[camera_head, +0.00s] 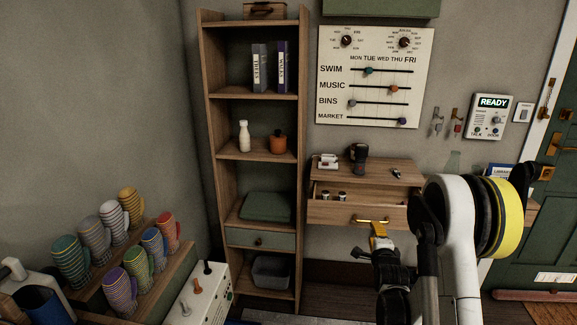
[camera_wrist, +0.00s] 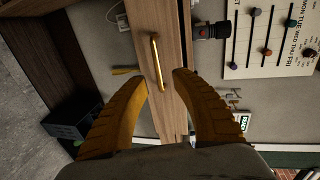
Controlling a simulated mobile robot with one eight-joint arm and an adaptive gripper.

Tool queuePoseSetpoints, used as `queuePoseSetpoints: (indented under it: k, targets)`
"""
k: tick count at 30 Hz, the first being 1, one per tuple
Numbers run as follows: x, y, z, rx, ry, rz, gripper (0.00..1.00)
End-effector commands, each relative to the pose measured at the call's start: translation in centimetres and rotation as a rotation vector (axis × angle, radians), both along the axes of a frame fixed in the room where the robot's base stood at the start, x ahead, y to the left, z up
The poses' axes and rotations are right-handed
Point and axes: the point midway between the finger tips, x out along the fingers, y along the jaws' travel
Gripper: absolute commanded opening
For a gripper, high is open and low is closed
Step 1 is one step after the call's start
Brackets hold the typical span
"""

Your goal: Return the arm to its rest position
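My gripper (camera_head: 379,234) is in front of the wooden drawer (camera_head: 335,212), close to its brass handle (camera_head: 370,220). In the wrist view, my gripper (camera_wrist: 162,79) has its two yellow-brown fingers spread apart with nothing clamped between them. The handle (camera_wrist: 156,58) lies just ahead of the fingertips, its lower end near the gap between them. I cannot tell whether a finger touches it. The drawer is pulled out and holds small spools (camera_head: 325,194). My arm reaches in from the lower right of the head view.
A dark cylindrical device (camera_head: 360,160) and a white device (camera_head: 328,161) stand on the cabinet top. A tall shelf (camera_head: 208,130) is to the left, a slider board (camera_head: 350,55) above. A green door (camera_head: 540,230) is at right.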

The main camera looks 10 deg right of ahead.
Motion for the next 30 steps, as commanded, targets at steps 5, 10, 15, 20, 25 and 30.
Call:
queuePoseSetpoints:
  k: [5, 10, 15, 20, 25, 30]
  targets:
    - [-1.0, 2.7, 4.3, -0.128, 0.113, 0.073, 0.32]
    - [-4.4, 6.8, 9.3, -0.332, 0.278, 0.206, 0.32]
    - [-9.9, 10.7, 13.0, -0.537, 0.428, 0.363, 0.32]
    - [-16.5, 14.1, 15.0, -0.730, 0.550, 0.533, 0.32]
    - [-24.5, 17.1, 15.5, -0.933, 0.658, 0.734, 0.32]
    - [-31.8, 19.0, 14.5, -1.109, 0.731, 0.929, 0.32]
